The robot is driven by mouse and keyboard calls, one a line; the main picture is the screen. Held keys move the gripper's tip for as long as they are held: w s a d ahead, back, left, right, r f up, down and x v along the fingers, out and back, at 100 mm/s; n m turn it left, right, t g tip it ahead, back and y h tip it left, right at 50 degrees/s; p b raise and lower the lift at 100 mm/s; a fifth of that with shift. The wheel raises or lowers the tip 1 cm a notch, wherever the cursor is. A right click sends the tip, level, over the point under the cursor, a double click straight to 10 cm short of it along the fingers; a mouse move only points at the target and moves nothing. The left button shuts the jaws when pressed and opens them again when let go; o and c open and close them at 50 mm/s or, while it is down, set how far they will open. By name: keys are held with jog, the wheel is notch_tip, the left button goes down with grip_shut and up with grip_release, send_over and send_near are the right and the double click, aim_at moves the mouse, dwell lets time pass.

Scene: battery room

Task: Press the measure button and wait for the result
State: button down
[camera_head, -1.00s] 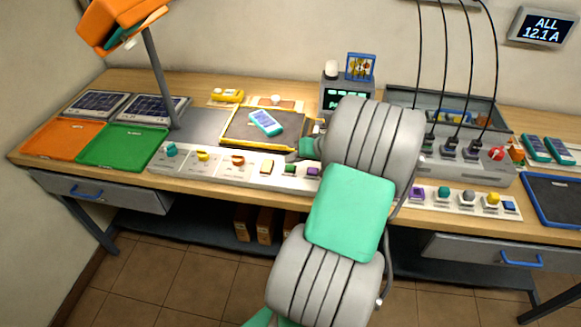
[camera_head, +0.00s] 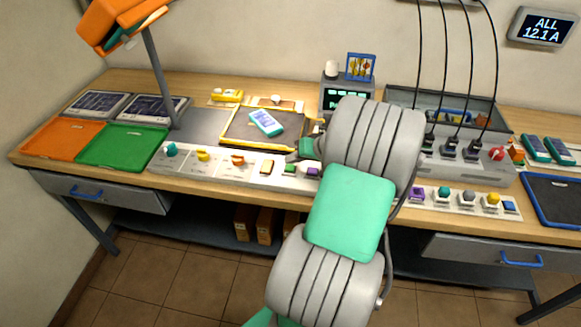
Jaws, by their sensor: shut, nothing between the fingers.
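The tester (camera_head: 345,97) with a green-lit screen stands at the back of the bench, partly behind my arm; its screen text is too small to read. A teal battery with a blue face (camera_head: 265,122) lies on a dark yellow-edged mat (camera_head: 232,139) left of it. My gripper (camera_head: 294,156) is shut and empty, low over the bench between the mat and the front strip of coloured pieces (camera_head: 220,164). My arm hides part of it, and I cannot tell whether it touches anything. No button is clearly identifiable as the measure button.
An orange tray (camera_head: 60,139) and a green tray (camera_head: 122,147) lie at the left, near the lamp post (camera_head: 157,75). A grey cabled unit (camera_head: 470,172) stands right of my arm. A blue-edged dark tray (camera_head: 553,199) lies at far right. A wall display (camera_head: 543,27) reads ALL 12.1 A.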

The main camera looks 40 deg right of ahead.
aim_at(293, 169)
jog(key=shift+f+b, duration=0.3)
jog(key=shift+f, duration=0.1)
jog(key=shift+f+b, duration=0.3)
jog(key=shift+f, duration=0.1)
dwell(0.6)
dwell(0.4)
jog(key=shift+r+p, duration=0.55)
jog(key=shift+r, duration=0.25)
jog(key=shift+r+p, duration=1.75)
jog(key=shift+r, duration=0.75)
